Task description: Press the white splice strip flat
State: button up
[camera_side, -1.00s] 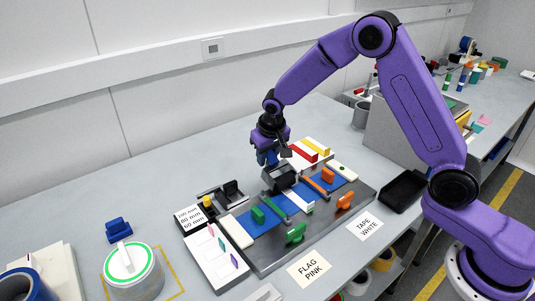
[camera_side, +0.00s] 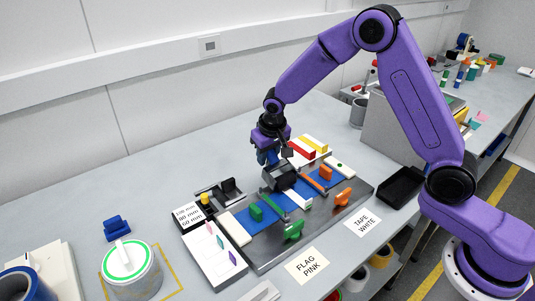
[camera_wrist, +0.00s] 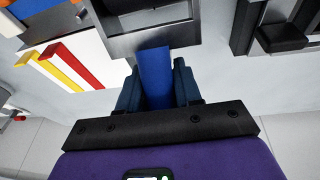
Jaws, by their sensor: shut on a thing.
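My gripper (camera_side: 267,157) is shut on a blue upright piece (camera_wrist: 155,72), which looks like the handle of a grey block-shaped tool (camera_side: 279,178). In the wrist view the blue piece stands between my dark blue fingers, and the tool's grey body (camera_wrist: 118,45) lies beyond it. In the side view the tool is over the middle of the dark board (camera_side: 262,257). A white splice strip (camera_side: 298,199) shows just in front of the tool, across the blue band (camera_side: 236,226). Its rear part is hidden by the tool. I cannot tell whether tool and strip touch.
Green clamps (camera_side: 293,231) and orange clamps (camera_side: 343,197) stand along the board. A pad with red and yellow bars (camera_side: 301,150) is behind it. A black tray (camera_side: 402,187) is at right, a grey fixture (camera_side: 218,194) at left. Table behind the left side is clear.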

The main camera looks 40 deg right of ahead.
aim_at(284, 176)
jog(key=shift+s, duration=0.8)
dwell(0.4)
jog(key=shift+s, duration=0.3)
jog(key=shift+s, duration=2.5)
dwell(1.2)
notch_tip(284, 176, up, 8)
jog(key=w, duration=0.2)
dwell(1.1)
jog(key=s+d+f, duration=0.2)
jog(key=s+d, duration=0.6)
jog(key=d, duration=0.2)
jog(key=shift+f, duration=0.2)
